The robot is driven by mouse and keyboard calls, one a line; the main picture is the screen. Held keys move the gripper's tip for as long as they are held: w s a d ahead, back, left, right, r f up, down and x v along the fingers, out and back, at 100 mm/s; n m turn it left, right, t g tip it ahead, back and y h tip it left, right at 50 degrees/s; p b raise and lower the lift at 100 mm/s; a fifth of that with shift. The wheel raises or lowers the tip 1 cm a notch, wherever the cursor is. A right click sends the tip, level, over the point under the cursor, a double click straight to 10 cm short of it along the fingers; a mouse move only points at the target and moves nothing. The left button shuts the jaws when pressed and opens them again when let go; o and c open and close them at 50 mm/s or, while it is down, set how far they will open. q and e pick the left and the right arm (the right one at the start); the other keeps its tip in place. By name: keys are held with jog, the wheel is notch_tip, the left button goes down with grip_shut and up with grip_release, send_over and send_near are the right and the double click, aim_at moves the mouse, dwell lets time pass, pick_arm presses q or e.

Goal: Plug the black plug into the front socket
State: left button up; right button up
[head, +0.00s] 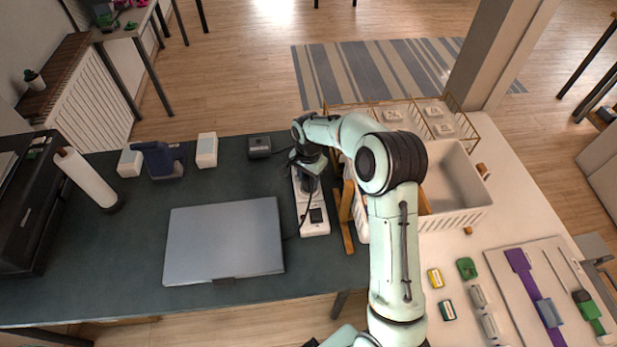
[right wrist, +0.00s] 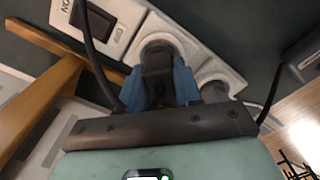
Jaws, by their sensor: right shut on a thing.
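The white power strip (head: 314,222) lies on the dark desk, right of the laptop, with its switch (head: 316,215) at the near end. In the right wrist view the switch (right wrist: 92,18) is at upper left. My right gripper (right wrist: 159,88) is shut on the black plug (right wrist: 157,66), held between its blue fingers. The plug is at the round socket (right wrist: 150,42) nearest the switch; its prongs and how deep it sits are hidden. A second dark plug (right wrist: 214,92) shows at the neighbouring socket. In the head view my right gripper (head: 308,182) is over the strip. My left gripper is not in view.
A closed laptop (head: 224,240) lies left of the strip. A black box (head: 259,146) stands behind it. A wooden stand (head: 344,215) and a white crate (head: 455,217) are close on the right. A black cord (right wrist: 94,58) runs beside the gripper.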

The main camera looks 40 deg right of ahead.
jog(key=shift+f+b, duration=0.3)
jog(key=shift+f, duration=0.45)
jog(key=o, duration=1.1)
jog(key=shift+o, duration=0.2)
notch_tip(320, 180, up, 14)
jog(key=p, duration=0.1)
jog(key=shift+f, duration=0.25)
